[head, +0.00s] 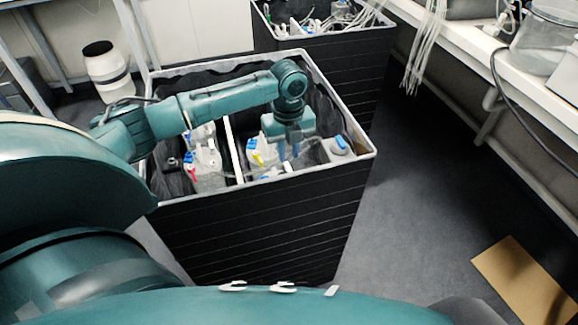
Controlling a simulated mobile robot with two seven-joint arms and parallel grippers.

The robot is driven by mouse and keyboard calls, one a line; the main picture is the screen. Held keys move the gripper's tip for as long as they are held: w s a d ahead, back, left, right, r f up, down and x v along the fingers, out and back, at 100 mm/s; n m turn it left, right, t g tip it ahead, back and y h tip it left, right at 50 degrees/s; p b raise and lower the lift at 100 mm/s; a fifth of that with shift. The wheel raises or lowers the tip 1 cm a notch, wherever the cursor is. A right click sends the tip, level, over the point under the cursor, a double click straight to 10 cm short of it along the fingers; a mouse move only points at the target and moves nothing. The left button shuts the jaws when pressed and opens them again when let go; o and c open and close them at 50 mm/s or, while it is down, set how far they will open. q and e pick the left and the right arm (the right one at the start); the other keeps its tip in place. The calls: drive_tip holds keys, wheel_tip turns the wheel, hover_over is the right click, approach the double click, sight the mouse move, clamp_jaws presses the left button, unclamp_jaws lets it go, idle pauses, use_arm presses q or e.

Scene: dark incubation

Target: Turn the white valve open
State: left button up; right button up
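My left gripper (288,150) points down inside the right-hand compartment of a black-walled box (255,235). Its blue fingertips are small and partly lost among the things below, so I cannot tell whether it is open or shut. In that compartment are pale containers with a yellow cap or valve (257,158) and blue parts, and a grey-white container with a blue top (340,142). The left compartment holds pale bottles with blue and red (190,171) fittings. I cannot pick out the white valve with certainty; the fingers may hide it. My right gripper is not in view.
A pale divider (233,150) splits the box. A second black box (345,65) with tubes stands behind. A bench (480,45) with hanging tubes runs along the right. A white drum (107,72) stands back left. Floor on the right is clear except a cardboard sheet (525,280).

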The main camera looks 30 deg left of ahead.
sight(288, 165)
use_arm(q)
drive_tip(key=shift+f+b, duration=0.4)
drive_tip(key=shift+f, duration=2.35)
drive_tip(key=shift+c, duration=0.4)
clamp_jaws()
